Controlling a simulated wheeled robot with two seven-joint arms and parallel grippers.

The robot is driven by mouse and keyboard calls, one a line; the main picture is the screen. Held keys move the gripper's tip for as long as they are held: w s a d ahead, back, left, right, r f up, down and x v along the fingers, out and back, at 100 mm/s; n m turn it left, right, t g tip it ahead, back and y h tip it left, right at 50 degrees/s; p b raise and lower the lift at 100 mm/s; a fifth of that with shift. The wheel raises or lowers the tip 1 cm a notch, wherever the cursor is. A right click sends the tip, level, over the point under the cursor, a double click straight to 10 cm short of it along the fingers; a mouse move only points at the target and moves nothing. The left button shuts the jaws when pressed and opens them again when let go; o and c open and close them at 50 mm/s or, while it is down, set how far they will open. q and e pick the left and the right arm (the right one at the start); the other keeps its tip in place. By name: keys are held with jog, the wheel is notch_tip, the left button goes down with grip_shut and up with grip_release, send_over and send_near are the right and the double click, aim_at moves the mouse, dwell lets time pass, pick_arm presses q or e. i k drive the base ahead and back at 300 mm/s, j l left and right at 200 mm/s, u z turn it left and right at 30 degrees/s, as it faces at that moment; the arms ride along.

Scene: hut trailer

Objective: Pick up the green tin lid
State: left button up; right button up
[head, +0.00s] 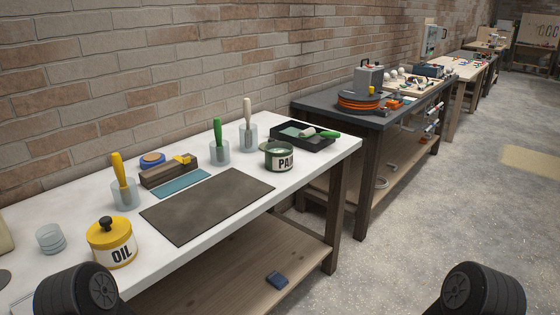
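A dark green tin (279,161) with a white label reading "PAI…" stands upright toward the right end of the white workbench (222,249). Its round top (279,148) has a dark green rim and a paler middle. I cannot tell whether this is a lid or the open mouth. No separate green lid shows on the bench. Rounded black parts of my two arms show at the bottom left and bottom right corners, well short of the tin. Neither gripper is in view.
A black tray (304,139) with a green-handled roller lies behind the tin. Holders with a green tool (218,132) and a white tool (247,112) stand left. A dark mat (207,205) and yellow oil tin (111,246) lie nearer. Floor (390,240) at right is clear.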

aim_at(261, 146)
jog(key=i+l+z, duration=0.2)
jog(key=i+l, duration=1.7)
